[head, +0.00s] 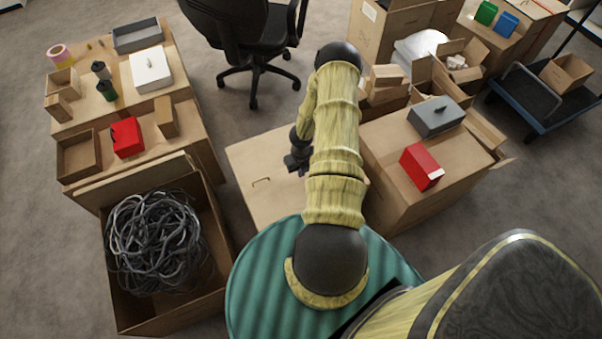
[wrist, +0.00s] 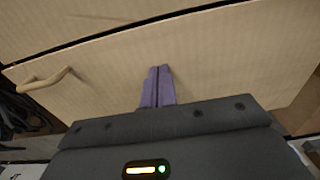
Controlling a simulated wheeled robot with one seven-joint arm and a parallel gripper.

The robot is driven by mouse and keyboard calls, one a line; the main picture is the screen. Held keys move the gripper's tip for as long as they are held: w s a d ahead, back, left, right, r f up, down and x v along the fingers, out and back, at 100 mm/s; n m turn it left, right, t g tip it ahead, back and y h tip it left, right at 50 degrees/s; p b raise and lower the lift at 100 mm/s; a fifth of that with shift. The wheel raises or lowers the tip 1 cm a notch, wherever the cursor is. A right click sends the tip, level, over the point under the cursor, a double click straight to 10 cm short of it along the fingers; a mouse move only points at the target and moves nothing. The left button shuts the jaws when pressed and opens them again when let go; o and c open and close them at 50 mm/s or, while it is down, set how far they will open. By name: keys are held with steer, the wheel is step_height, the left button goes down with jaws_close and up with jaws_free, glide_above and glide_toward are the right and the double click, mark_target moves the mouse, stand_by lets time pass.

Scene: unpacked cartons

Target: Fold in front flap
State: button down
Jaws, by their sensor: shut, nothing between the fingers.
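A light brown carton panel (head: 250,205) with a small handle (head: 262,182) lies roughly flat beneath my arm. In the wrist view this panel (wrist: 225,60) fills the middle, with its handle (wrist: 45,80) at the left. A thin dark gap separates it from another brown panel (wrist: 60,20) beyond. My gripper (head: 301,172) is over the panel's right part, largely hidden by my arm. Its purple fingers (wrist: 159,72) are together, empty, and point at the panel. I cannot tell whether they touch it.
An open carton of tangled grey cables (head: 158,243) stands at left. A closed carton (head: 385,190) at right bears a red box (head: 421,166) and a grey box (head: 436,116).

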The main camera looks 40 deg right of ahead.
step_height(320, 180, up, 11)
steer(key=p, duration=1)
stand_by(0.3)
